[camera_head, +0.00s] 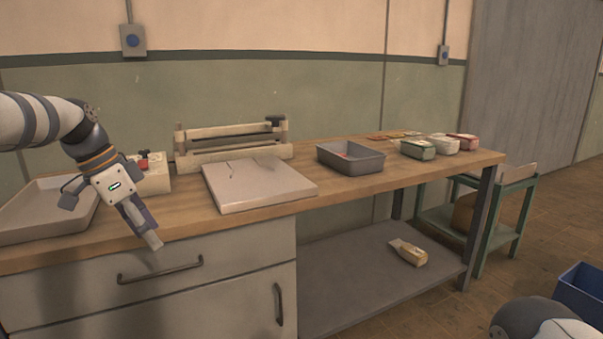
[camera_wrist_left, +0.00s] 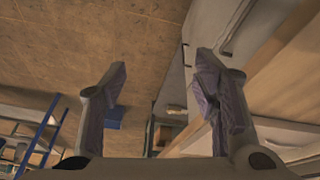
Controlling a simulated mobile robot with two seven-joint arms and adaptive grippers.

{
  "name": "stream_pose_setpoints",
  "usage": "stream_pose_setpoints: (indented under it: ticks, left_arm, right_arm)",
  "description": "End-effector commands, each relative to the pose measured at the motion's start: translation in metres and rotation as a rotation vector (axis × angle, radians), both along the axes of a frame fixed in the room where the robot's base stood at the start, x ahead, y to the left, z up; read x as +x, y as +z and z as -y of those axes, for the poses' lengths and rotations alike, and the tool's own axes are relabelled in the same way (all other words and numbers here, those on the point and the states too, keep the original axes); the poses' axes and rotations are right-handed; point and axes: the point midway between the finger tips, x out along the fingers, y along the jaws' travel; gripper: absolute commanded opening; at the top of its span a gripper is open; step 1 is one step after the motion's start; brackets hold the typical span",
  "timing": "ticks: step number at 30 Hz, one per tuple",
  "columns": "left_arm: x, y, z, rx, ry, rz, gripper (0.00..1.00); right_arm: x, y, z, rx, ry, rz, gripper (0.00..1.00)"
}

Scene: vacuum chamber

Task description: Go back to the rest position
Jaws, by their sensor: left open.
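My left gripper (camera_head: 111,219) hangs in front of the left end of the wooden workbench, beside a shallow grey tray (camera_head: 28,234). In the left wrist view its two fingers (camera_wrist_left: 158,82) stand wide apart with nothing between them. Part of my right arm (camera_head: 545,322) shows at the bottom right corner of the head view. The right gripper itself is out of the picture.
The wooden workbench (camera_head: 400,178) carries a vacuum sealer (camera_head: 232,141), a pale slab (camera_head: 258,186), a grey bin (camera_head: 350,160) and several packets (camera_head: 418,149). A bag (camera_head: 408,252) lies on the lower shelf. A blue crate (camera_head: 580,290) stands on the floor at right.

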Motion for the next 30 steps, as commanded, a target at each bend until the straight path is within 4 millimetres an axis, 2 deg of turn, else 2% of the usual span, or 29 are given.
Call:
stream_pose_setpoints:
  ticks: [1, 5, 6, 8, 9, 11, 12, 14, 15, 17, 18, 19, 21, 24, 27, 30]
  left_arm:
    - [-0.005, -0.035, 0.009, 0.008, 0.031, -0.04, 0.55]
    - [-0.03, -0.129, 0.034, 0.028, 0.145, -0.126, 0.55]
    - [-0.044, -0.158, 0.041, 0.036, 0.184, -0.153, 0.55]
    - [-0.072, -0.202, 0.051, 0.049, 0.244, -0.194, 0.55]
    - [-0.093, -0.229, 0.057, 0.059, 0.285, -0.22, 0.55]
    - [-0.131, -0.267, 0.064, 0.076, 0.349, -0.259, 0.55]
    - [-0.159, -0.288, 0.068, 0.089, 0.39, -0.283, 0.55]
    - [-0.204, -0.316, 0.072, 0.108, 0.456, -0.32, 0.55]
    - [-0.236, -0.33, 0.074, 0.123, 0.499, -0.343, 0.55]
    - [-0.287, -0.346, 0.075, 0.145, 0.566, -0.374, 0.55]
    - [-0.321, -0.352, 0.075, 0.163, 0.611, -0.395, 0.55]
    - [-0.347, -0.354, 0.074, 0.176, 0.645, -0.41, 0.55]
    - [-0.403, -0.353, 0.071, 0.207, 0.717, -0.437, 0.55]
    - [-0.464, -0.34, 0.066, 0.243, 0.803, -0.462, 0.55]
    - [-0.5, -0.325, 0.062, 0.268, 0.858, -0.476, 0.55]
    - [-0.514, -0.318, 0.06, 0.277, 0.883, -0.479, 0.55]
  right_arm:
    - [0.004, 0.002, 0.0, 0.001, 0.001, 0.012, 0.4]
    - [0.008, 0.006, -0.001, 0.001, 0.0, 0.027, 0.4]
    - [0.009, 0.007, -0.001, 0.001, 0.0, 0.031, 0.4]
    - [0.011, 0.01, 0.0, 0.002, 0.0, 0.037, 0.4]
    - [0.012, 0.011, 0.0, 0.001, -0.001, 0.041, 0.4]
    - [0.014, 0.013, 0.0, 0.001, -0.001, 0.048, 0.4]
    - [0.016, 0.015, 0.0, 0.001, -0.001, 0.053, 0.4]
    - [0.018, 0.017, 0.0, 0.001, -0.001, 0.061, 0.4]
    - [0.02, 0.019, 0.0, 0.001, -0.001, 0.066, 0.4]
    - [0.022, 0.021, 0.0, 0.001, -0.001, 0.075, 0.4]
    - [0.023, 0.022, 0.0, 0.001, -0.001, 0.08, 0.4]
    - [0.025, 0.023, 0.0, 0.002, -0.001, 0.084, 0.4]
    - [0.027, 0.026, 0.0, 0.001, -0.001, 0.093, 0.4]
    - [0.03, 0.029, 0.0, 0.002, -0.002, 0.103, 0.4]
    - [0.031, 0.03, 0.0, 0.001, -0.003, 0.109, 0.4]
    - [0.032, 0.031, 0.0, 0.001, -0.003, 0.11, 0.4]
